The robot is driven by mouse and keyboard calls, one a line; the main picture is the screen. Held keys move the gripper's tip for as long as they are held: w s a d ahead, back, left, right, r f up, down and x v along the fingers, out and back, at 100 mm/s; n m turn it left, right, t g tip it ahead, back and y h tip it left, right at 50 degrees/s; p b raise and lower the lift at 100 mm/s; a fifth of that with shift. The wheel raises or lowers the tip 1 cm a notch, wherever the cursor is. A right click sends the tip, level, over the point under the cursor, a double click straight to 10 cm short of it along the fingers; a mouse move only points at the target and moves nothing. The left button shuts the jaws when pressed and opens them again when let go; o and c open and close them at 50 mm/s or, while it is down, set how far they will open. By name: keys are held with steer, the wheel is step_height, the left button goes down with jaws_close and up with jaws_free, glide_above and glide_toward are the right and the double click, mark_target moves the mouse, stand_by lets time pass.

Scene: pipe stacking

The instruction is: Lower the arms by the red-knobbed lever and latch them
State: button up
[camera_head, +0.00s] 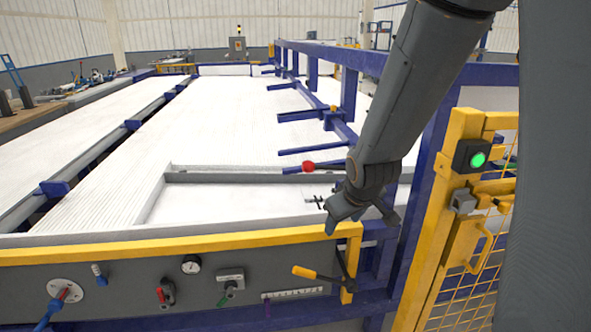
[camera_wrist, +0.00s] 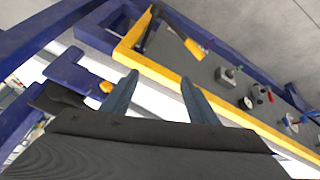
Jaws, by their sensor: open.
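The red knob (camera_head: 308,166) shows in the head view, just above and left of my gripper. A bar runs past it, and which part carries the knob is partly hidden by my arm. Several blue arms (camera_head: 300,115) stick out to the left from the blue frame, over the white bed. My gripper (camera_head: 326,213) is open and empty, above the front yellow rail and apart from the knob. In the wrist view its two fingers (camera_wrist: 158,92) are spread with nothing between them. The red knob does not show there. I cannot tell which part is the latch.
A yellow-handled lever (camera_head: 305,272) sits on the grey front panel, below my gripper, with a gauge (camera_head: 191,264) and valves to its left. A yellow mesh gate (camera_head: 470,250) with a green-lit box (camera_head: 471,158) stands close on the right. The white bed (camera_head: 215,120) is clear.

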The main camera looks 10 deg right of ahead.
mark_target(311, 170)
steer(key=w+n+t+y+b, duration=0.1)
steer(key=w+n+t+b, duration=0.1)
steer(key=w, duration=0.6)
steer(key=w+a+n+t+y+b, duration=0.1)
steer(key=w+n+t+y+b, duration=0.1)
steer(key=w+n+t, duration=0.3)
steer(key=w+n+t+y+b, duration=0.2)
steer(key=w+n+t+b, duration=0.1)
steer(key=w, duration=1)
steer(key=shift+w+a+n+b, duration=0.2)
steer(key=shift+n+b, duration=0.15)
steer(key=shift+n, duration=0.45)
steer(key=shift+w+a+r+n+t+y, duration=0.15)
steer(key=shift+w+a+n+t+y, duration=0.1)
steer(key=shift+n+t+y, duration=0.4)
steer(key=x, duration=0.7)
steer(key=shift+w+a+p, duration=0.15)
steer(key=shift+w+p, duration=0.2)
steer(key=shift+p, duration=0.05)
